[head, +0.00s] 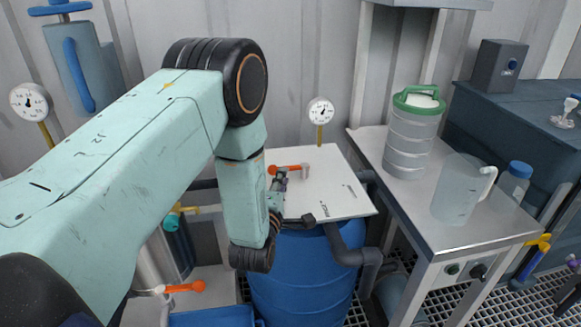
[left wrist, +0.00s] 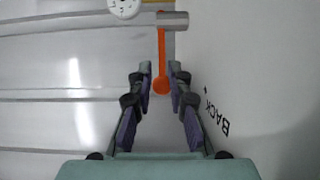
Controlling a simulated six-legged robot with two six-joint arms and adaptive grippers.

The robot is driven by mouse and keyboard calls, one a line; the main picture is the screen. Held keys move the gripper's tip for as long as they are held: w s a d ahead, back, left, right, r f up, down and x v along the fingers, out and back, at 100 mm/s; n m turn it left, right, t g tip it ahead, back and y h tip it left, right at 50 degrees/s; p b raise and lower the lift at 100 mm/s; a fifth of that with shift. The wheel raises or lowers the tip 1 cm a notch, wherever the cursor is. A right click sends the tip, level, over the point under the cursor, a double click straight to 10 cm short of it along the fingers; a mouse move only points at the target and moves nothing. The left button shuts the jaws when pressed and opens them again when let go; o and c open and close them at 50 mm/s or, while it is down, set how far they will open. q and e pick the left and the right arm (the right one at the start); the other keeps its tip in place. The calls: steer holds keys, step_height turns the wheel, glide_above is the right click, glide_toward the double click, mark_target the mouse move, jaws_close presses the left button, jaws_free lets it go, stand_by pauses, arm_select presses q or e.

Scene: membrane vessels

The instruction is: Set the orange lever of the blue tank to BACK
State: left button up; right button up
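The blue tank (head: 300,275) stands at the centre of the head view, under a white top plate (head: 330,180). Its orange lever (head: 285,169) lies on the plate near the rear left and points left from a grey pivot. In the left wrist view, the lever (left wrist: 161,60) runs from a metal pivot toward me. The printed word BACK (left wrist: 216,116) is to its right. My left gripper (left wrist: 160,72) is open, its fingers on either side of the lever's rounded end, with small gaps visible. My left forearm hides part of the plate. My right gripper is not in view.
A gauge (head: 321,111) rises behind the plate. A steel table (head: 480,225) at the right holds a green-lidded jar (head: 410,135), a clear jug (head: 460,190) and a blue-capped bottle (head: 514,180). Another orange lever (head: 182,287) is at the lower left. Black pipes run beside the tank.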

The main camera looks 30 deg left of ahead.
arm_select(q)
steer(key=x, duration=0.4)
steer(key=shift+w+a+f+b, duration=0.25)
steer(key=shift+w+a+b, duration=0.05)
steer(key=shift+a, duration=0.15)
steer(key=shift+w, duration=0.25)
steer(key=shift+d+r, duration=0.25)
steer(key=shift+w+a+f, duration=0.1)
steer(key=shift+a+f, duration=0.05)
steer(key=shift+a, duration=0.1)
steer(key=shift+c, duration=0.9)
steer(key=shift+d, duration=0.15)
jaws_close()
